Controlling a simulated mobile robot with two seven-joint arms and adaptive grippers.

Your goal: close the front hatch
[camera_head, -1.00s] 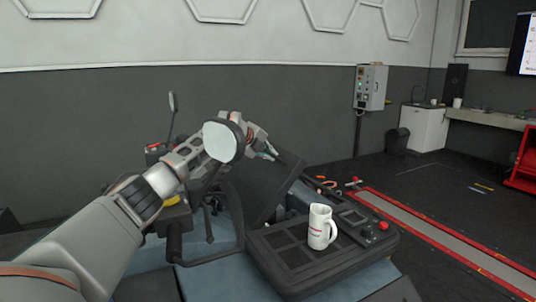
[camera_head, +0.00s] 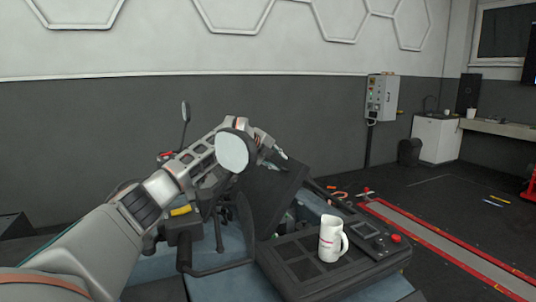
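The front hatch (camera_head: 268,194) is a dark panel standing tilted up from the dark console of the vehicle. The space beneath it is open, with some items partly visible inside. My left arm reaches in from the left, and my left gripper (camera_head: 281,158) is at the hatch's upper edge. The gripper is small and partly hidden behind the wrist, so I cannot tell whether its fingers are open or touching the hatch. My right gripper is not in view.
A white mug (camera_head: 330,238) stands on the dark console (camera_head: 300,262), beside a small screen and a red button (camera_head: 396,238). A mirror (camera_head: 185,112) rises behind my arm. Several tools (camera_head: 342,194) lie behind the console.

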